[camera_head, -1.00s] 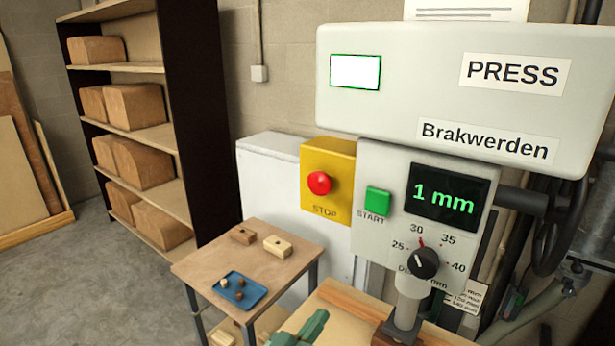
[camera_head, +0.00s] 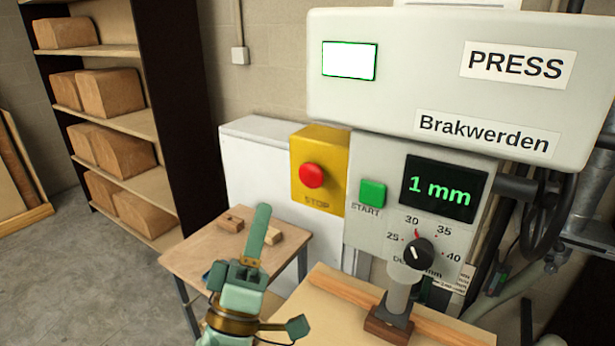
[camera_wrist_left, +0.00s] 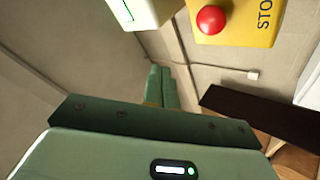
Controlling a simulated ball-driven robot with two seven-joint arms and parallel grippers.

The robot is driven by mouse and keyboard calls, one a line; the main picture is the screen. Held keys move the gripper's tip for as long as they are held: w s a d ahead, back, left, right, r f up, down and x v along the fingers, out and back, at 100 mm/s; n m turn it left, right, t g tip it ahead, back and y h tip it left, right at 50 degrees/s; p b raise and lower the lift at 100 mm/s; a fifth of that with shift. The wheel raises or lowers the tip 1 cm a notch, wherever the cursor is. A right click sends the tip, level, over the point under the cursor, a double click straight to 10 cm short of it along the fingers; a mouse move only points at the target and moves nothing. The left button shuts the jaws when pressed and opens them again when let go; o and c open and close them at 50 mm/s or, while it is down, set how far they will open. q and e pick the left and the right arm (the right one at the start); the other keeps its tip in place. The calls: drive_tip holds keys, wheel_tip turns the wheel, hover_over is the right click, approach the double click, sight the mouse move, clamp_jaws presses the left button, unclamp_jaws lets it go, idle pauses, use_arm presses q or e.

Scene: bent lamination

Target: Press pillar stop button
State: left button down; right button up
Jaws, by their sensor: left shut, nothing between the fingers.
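The red stop button (camera_head: 311,175) sits on a yellow box (camera_head: 333,160) marked STOP, left of the press panel. The button also shows at the top of the left wrist view (camera_wrist_left: 211,19). My left gripper (camera_head: 262,212) is raised in front of the small table, below and left of the button and apart from it. Its fingers are shut together with nothing between them and point upward in the head view. The fingers also show in the left wrist view (camera_wrist_left: 161,75). My right gripper is not in view.
The green START button (camera_head: 373,193) is right of the stop box, beside the 1 mm display (camera_head: 443,189) and a black dial (camera_head: 418,253). A small wooden table (camera_head: 192,258) holds blocks behind my left arm. A shelf of wooden blocks (camera_head: 130,58) stands at left.

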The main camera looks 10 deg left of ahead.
sight(307, 168)
use_arm(q)
drive_tip(key=shift+w, duration=0.1)
drive_tip(key=w+d+b, duration=0.1)
drive_tip(key=w+d, duration=0.2)
drive_tip(key=w, duration=0.5)
drive_tip(key=shift+b, duration=0.4)
drive_tip(key=shift+w, duration=0.15)
idle(1.6)
drive_tip(key=shift+w+d, duration=0.15)
drive_tip(key=shift+w, duration=0.15)
drive_tip(key=shift+w+d, duration=0.15)
drive_tip(key=shift+w, duration=0.35)
idle(0.7)
drive_tip(key=shift+s, duration=0.2)
drive_tip(key=shift+s+a+p, duration=0.3)
drive_tip(key=shift+s+p, duration=0.2)
drive_tip(key=shift+s, duration=0.2)
drive_tip(key=shift+s, duration=0.1)
